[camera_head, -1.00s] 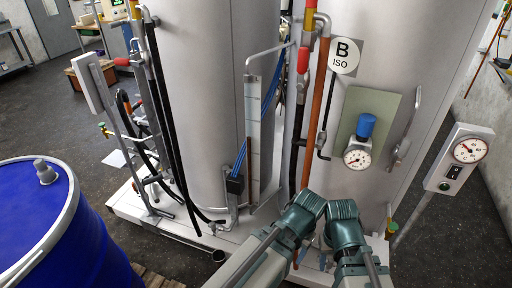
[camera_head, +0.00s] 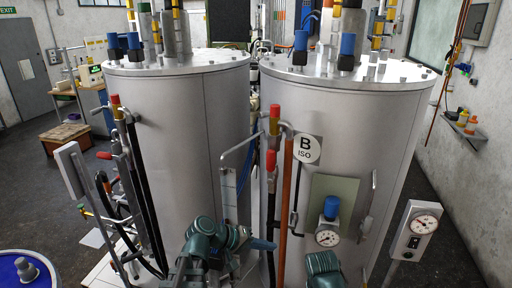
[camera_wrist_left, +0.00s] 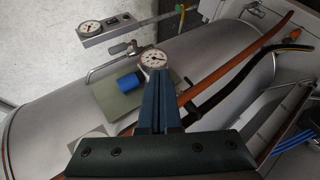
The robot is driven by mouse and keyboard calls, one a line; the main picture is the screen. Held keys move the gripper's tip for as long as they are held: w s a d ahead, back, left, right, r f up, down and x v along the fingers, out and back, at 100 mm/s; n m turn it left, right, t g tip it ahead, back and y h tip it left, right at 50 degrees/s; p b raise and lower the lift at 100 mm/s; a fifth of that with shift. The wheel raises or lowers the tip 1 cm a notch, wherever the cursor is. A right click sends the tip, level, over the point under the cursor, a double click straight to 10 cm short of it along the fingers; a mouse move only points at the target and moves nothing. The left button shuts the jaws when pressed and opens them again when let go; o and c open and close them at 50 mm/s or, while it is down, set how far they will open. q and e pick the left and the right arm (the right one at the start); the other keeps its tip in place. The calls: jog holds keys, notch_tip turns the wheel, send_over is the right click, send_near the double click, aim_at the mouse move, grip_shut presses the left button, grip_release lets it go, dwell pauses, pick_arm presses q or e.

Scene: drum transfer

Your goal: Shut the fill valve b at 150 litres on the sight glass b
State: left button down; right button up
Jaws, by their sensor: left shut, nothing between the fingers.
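Left of the sign, two red-handled valves (camera_head: 271,160) sit one above the other beside an orange-brown pipe; I cannot tell which is fill valve b. A pale upright sight glass (camera_head: 229,190) stands between the tanks, its lower part hidden by my left arm; its level is too small to read. My left gripper (camera_head: 268,245) is shut and empty, in front of the gap between the tanks, below the red handles. It also shows shut in the left wrist view (camera_wrist_left: 159,82). My right gripper is out of view.
A gauge with a blue cap (camera_head: 328,238) sits on the right tank; a gauge box (camera_head: 415,230) stands on a post to its right. Black hoses (camera_head: 136,180) hang at the left tank. A blue drum (camera_head: 20,270) is at lower left.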

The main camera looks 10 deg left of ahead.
aim_at(271, 167)
pick_arm(q)
jog(key=w+a+r+n+t+p, duration=0.25)
jog(key=a+r+t, duration=0.25)
jog(key=a+r, duration=0.4)
jog(key=w+a+r+n+t+p, duration=0.2)
jog(key=a+r+n+t+p, duration=0.15)
jog(key=a+r, duration=0.6)
jog(key=w+d+r, duration=0.1)
jog(key=w+d, duration=0.8)
jog(key=d, duration=0.2)
jog(key=shift+d+r+n, duration=0.15)
jog(key=shift+d+n, duration=0.25)
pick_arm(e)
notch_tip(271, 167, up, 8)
